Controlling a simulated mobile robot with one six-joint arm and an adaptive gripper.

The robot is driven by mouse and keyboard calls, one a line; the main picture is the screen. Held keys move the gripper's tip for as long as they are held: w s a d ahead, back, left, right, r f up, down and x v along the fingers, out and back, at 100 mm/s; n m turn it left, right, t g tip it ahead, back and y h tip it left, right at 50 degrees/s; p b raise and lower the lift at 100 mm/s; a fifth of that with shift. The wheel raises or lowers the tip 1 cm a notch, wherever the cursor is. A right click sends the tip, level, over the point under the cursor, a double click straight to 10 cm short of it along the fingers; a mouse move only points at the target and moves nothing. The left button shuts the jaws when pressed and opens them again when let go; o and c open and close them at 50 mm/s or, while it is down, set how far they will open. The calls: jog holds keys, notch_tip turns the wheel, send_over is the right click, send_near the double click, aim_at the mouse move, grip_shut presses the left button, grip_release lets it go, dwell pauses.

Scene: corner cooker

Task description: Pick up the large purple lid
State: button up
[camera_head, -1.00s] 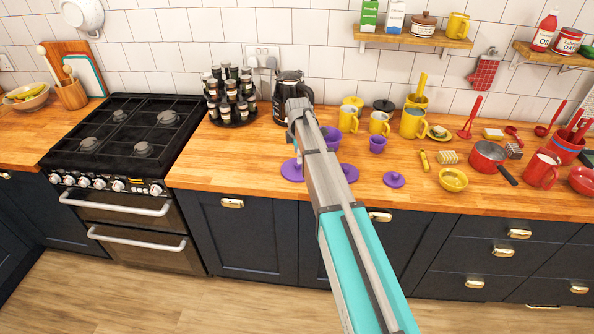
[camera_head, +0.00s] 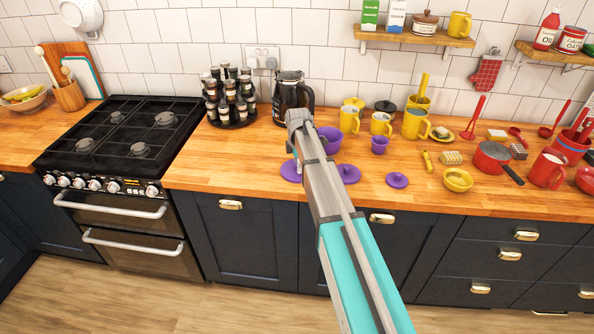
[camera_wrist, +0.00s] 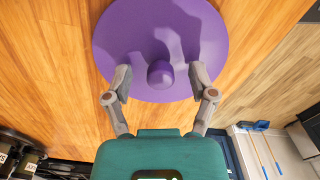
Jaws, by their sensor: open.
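The large purple lid (camera_wrist: 160,25) fills the upper middle of the wrist view, a round disc with a knob (camera_wrist: 160,74) at its centre. My gripper (camera_wrist: 160,78) is open, with one finger on each side of the knob and a gap on both sides. Whether the fingertips touch the disc, I cannot tell. In the head view the large purple lid (camera_head: 290,171) lies flat on the counter, partly hidden behind my arm. The fingers are hidden there.
Smaller purple lids (camera_head: 348,173) and (camera_head: 397,180) lie to the right on the wooden counter (camera_head: 235,165). Purple pots (camera_head: 331,139) and a glass coffee jug (camera_head: 291,95) stand behind. The counter left of the lid is clear up to the cooker (camera_head: 120,140).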

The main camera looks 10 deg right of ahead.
grip_shut()
dwell(0.4)
jog(key=shift+r, duration=0.15)
notch_tip(320, 180, up, 3)
jog(key=p, duration=0.3)
jog(key=s+d+r+p, duration=0.2)
jog(key=s+r+p, duration=0.3)
jog(key=s, duration=0.1)
jog(key=s+d+r+p, duration=0.2)
jog(key=s+r+p, duration=0.2)
jog(key=s, duration=0.3)
jog(key=shift+d+r+p, duration=0.35)
jog(key=shift+d+p, duration=0.05)
jog(key=shift+p, duration=0.1)
jog(key=shift+s+f, duration=0.1)
jog(key=shift+f, duration=0.05)
